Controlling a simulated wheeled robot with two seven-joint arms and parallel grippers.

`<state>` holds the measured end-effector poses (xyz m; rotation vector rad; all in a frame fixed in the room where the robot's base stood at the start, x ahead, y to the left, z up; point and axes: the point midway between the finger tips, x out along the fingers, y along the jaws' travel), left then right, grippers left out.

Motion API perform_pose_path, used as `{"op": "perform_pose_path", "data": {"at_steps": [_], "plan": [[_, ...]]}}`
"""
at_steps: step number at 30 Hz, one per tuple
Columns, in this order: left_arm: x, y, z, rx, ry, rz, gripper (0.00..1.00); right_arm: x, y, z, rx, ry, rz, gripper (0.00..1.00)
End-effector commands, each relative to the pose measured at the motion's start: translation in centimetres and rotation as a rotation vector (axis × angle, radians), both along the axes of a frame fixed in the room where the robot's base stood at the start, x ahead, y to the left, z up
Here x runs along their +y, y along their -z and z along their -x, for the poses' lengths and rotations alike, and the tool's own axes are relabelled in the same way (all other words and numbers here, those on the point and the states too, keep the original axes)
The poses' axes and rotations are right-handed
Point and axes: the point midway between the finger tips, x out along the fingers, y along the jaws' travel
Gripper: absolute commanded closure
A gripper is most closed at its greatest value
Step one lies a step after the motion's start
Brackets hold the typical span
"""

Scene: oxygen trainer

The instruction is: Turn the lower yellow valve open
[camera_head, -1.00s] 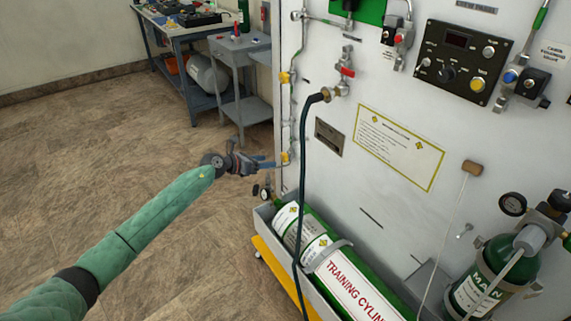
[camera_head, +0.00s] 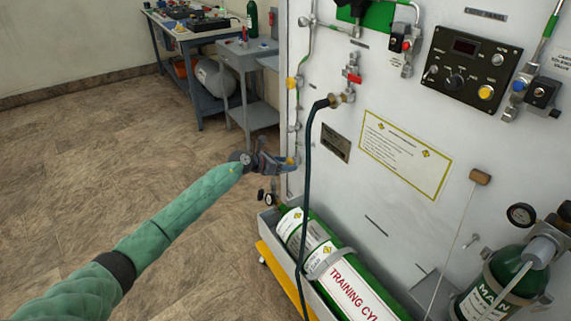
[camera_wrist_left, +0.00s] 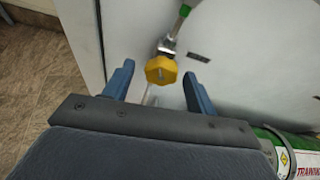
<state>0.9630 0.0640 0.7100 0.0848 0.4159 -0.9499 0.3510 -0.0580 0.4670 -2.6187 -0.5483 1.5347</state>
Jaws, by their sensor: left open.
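The lower yellow valve (camera_head: 291,160) is on the pipe at the left edge of the white panel. In the left wrist view its yellow knob (camera_wrist_left: 161,70) shows between and a little beyond my blue fingers. My left gripper (camera_head: 284,163) is open beside the valve; its fingers also show spread and empty in the left wrist view (camera_wrist_left: 158,85). In the head view the fingers partly cover the valve, and I cannot tell whether they touch it. An upper yellow valve (camera_head: 291,83) sits higher on the same pipe. My right gripper is not in view.
A dark hose (camera_head: 306,200) hangs from a fitting on the panel, right of the gripper. A green training cylinder (camera_head: 335,270) lies in a tray below. A grey cart (camera_head: 247,60) and a workbench stand at the back. The floor at left is clear.

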Motion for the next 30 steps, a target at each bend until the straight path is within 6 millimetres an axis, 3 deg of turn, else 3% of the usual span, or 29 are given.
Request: {"op": "perform_pose_path", "data": {"at_steps": [8, 15, 24, 30], "plan": [[-0.1, 0.0, -0.1, -0.001, 0.000, 0.001, 0.43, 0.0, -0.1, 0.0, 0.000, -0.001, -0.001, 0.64], [-0.1, 0.0, -0.1, -0.001, 0.000, 0.001, 0.88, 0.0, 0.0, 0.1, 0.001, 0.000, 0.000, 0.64], [-0.1, 0.1, -0.1, 0.027, 0.000, 0.021, 0.88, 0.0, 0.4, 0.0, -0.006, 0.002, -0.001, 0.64], [0.0, 0.1, -0.2, 0.113, -0.001, 0.083, 0.88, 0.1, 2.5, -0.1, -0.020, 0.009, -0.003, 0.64]]}}
